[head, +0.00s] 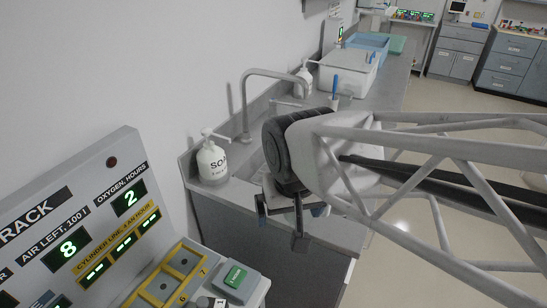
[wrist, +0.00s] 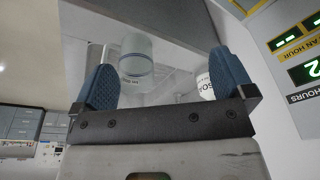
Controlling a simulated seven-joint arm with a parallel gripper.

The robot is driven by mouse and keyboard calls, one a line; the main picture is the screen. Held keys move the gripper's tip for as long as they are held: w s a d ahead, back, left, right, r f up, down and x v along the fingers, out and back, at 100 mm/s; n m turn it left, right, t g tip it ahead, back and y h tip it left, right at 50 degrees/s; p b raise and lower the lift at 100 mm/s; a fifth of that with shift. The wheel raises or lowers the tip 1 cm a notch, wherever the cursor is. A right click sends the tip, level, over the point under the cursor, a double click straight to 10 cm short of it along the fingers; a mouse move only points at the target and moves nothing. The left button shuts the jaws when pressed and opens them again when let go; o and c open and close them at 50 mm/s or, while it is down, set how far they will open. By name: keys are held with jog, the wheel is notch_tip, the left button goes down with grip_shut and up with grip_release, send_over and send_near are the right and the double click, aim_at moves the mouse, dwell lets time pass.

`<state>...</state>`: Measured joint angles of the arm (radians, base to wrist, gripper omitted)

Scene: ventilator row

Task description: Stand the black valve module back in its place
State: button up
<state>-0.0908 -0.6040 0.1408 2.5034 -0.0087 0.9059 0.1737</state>
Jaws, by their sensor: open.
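I cannot make out the black valve module in either view. A sloped rack console (head: 75,225) stands at the lower left in the head view, with yellow-framed slots (head: 172,278) at its foot. My gripper (head: 291,212) is above the counter by the sink, to the right of the console and apart from it. In the wrist view the two blue fingers of my gripper (wrist: 162,68) are spread, with nothing held between them. Part of the console (wrist: 290,45) shows at the right edge there.
A soap bottle (head: 212,162) stands on the counter beside the tap (head: 246,105). A white bin (head: 347,72) stands farther back. A clear cylinder with a blue band (wrist: 136,52) shows beyond my fingers. The floor at right is clear.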

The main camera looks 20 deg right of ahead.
jog(key=shift+n, duration=0.3)
jog(key=shift+s+d+r, duration=0.45)
jog(key=shift+d+r, duration=0.2)
jog(key=shift+d, duration=0.15)
jog(key=shift+s+d+r, duration=0.45)
jog(key=shift+d+r, duration=0.2)
jog(key=shift+d, duration=0.1)
